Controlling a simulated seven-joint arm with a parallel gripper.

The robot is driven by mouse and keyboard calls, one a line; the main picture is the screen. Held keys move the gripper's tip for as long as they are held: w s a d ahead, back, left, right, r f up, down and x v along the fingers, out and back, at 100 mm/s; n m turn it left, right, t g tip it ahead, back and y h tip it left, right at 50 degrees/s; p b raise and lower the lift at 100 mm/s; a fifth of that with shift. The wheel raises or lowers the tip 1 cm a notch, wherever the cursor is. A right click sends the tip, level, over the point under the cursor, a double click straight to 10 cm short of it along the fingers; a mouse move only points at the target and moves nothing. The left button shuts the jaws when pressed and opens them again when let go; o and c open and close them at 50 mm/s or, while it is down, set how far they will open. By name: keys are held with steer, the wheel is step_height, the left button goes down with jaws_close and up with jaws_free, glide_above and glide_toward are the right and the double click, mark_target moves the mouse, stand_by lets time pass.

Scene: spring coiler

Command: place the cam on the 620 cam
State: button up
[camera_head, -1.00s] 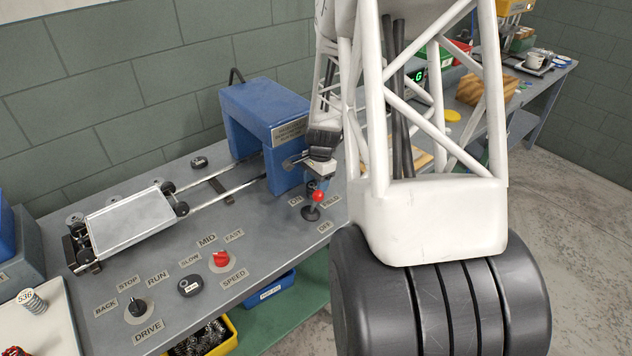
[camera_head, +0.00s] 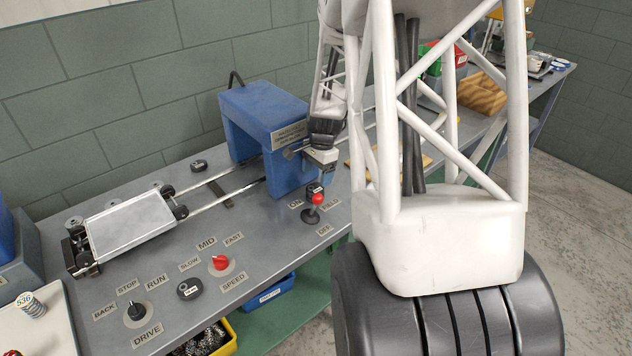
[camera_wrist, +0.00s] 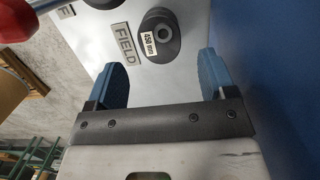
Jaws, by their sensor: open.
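My gripper (camera_wrist: 163,72) is open and empty, its two blue-padded fingers spread apart. In the head view my gripper (camera_head: 320,160) hangs beside the blue housing. A dark round cam (camera_wrist: 159,37) with a centre hole and a small millimetre label lies beyond the fingertips, between their directions and apart from them. Another dark labelled cam (camera_head: 189,289) lies near the speed dial, and one more (camera_head: 199,165) lies near the wall. Their numbers are too small to read.
The blue housing (camera_head: 268,118) stands close beside my gripper, and its side fills the wrist view's right (camera_wrist: 285,80). The red-knobbed lever (camera_head: 317,200) stands in front. A silver carriage (camera_head: 130,229) sits on rails at left. The bench front holds dials and label plates.

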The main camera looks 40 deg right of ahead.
mark_target(318, 185)
step_height(318, 185, up, 8)
steer(key=d, duration=0.1)
steer(key=shift+f, duration=0.25)
stand_by(0.4)
steer(key=s+a+r+n, duration=0.3)
steer(key=a+r, duration=0.1)
steer(key=a, duration=0.3)
steer(key=s+a+r+n+t+h, duration=0.1)
steer(key=s+a+r+n, duration=0.2)
steer(key=a, duration=0.4)
steer(key=s+a+r+n, duration=0.2)
steer(key=a+r+n, duration=0.1)
steer(key=a+r, duration=0.3)
steer(key=s+a+r+n+t+h, duration=0.1)
steer(key=s+a+n, duration=0.7)
steer(key=s+a, duration=0.6)
steer(key=shift+s+r+n+t, duration=0.3)
steer(key=shift+s+n, duration=0.1)
steer(key=shift+s, duration=0.35)
